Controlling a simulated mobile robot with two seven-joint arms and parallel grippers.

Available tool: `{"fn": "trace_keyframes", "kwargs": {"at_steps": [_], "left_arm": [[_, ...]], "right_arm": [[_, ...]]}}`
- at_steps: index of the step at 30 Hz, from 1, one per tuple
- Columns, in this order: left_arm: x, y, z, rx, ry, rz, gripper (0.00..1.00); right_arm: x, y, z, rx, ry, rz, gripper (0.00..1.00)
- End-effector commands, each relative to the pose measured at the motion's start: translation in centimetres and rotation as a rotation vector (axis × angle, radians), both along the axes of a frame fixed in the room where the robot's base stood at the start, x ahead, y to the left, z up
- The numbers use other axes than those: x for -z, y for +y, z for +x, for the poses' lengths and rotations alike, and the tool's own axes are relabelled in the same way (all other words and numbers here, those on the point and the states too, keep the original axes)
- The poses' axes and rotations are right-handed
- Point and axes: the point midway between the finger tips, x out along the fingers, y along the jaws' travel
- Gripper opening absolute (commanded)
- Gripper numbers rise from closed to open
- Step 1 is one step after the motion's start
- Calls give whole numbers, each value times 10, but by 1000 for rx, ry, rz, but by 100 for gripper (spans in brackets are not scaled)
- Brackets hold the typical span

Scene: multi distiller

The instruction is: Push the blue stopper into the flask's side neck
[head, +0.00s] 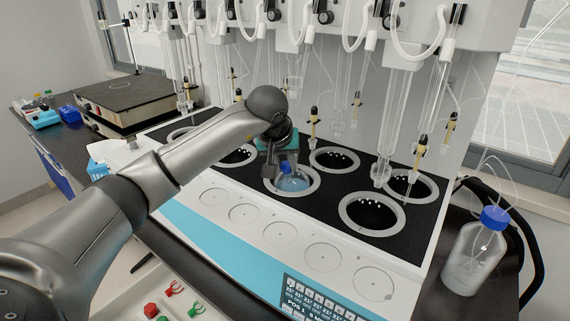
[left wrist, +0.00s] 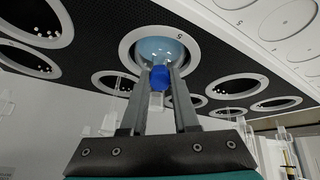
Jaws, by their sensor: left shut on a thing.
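The round glass flask (head: 293,184) with pale blue liquid sits in a white-ringed heating well near the middle of the distiller. It also shows in the left wrist view (left wrist: 160,48), in the well marked 5. The blue stopper (head: 286,168) is at the near upper side of the flask; it also shows in the left wrist view (left wrist: 161,78). My left gripper (left wrist: 160,72) is shut on the stopper, with one finger on each side. I cannot tell how deep the stopper sits in the side neck, which the fingers and stopper hide. My right gripper is out of view.
Glass condensers and tubes (head: 393,125) hang above the back wells, with yellow-brown clamps among them. Neighbouring wells (head: 372,214) look empty of flasks. A blue-capped bottle (head: 467,255) stands at the right. Red and green clips (head: 174,288) lie in a tray at the front.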

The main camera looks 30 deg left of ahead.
Motion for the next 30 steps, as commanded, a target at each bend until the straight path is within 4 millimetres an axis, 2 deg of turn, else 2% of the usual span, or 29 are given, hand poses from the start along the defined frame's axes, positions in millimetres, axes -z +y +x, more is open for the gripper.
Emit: {"fn": "trace_keyframes", "kwargs": {"at_steps": [1, 10, 20, 25, 30], "left_arm": [[0, 0, 0, 0, 0, 0, 31], [0, 0, 0, 0, 1, 0, 64], [-4, 0, -2, 0, 0, 0, 64], [-24, -3, -13, 2, -4, 2, 64], [-60, -9, -34, 1, -6, 2, 64]], "right_arm": [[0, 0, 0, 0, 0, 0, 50], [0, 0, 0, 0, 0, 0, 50], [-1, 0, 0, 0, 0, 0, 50], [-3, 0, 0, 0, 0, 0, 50], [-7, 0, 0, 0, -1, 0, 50]]}}
